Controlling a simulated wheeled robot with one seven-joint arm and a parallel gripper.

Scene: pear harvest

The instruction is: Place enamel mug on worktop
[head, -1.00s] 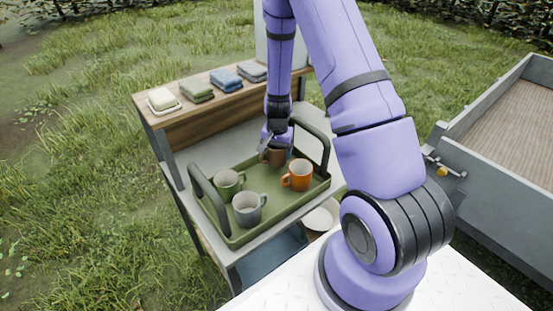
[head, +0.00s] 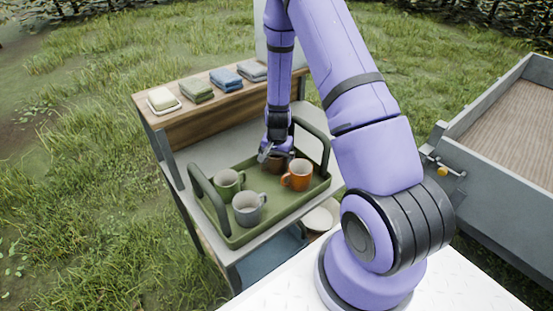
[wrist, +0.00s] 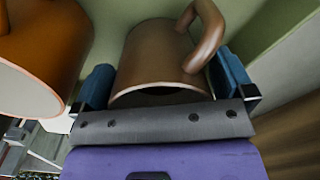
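The brown enamel mug (head: 277,165) stands in the back part of the green tray (head: 240,236). My gripper (head: 270,156) is over it, pointing down. In the wrist view the mug (wrist: 160,58) lies between the two blue fingertips (wrist: 166,88), its open rim facing the palm and its handle at the upper right. The fingers are wide apart, near the ends of the palm, one on each side of the mug; firm contact is not clear. The tray rests on the grey worktop (head: 213,151), which has bare room behind it.
An orange mug (head: 299,176) is close beside the brown one. A green mug (head: 228,183) and a grey mug (head: 247,208) share the tray. Tall dark handles (head: 209,202) rise at its ends. Folded cloths (head: 226,80) line the raised wooden shelf (head: 215,102).

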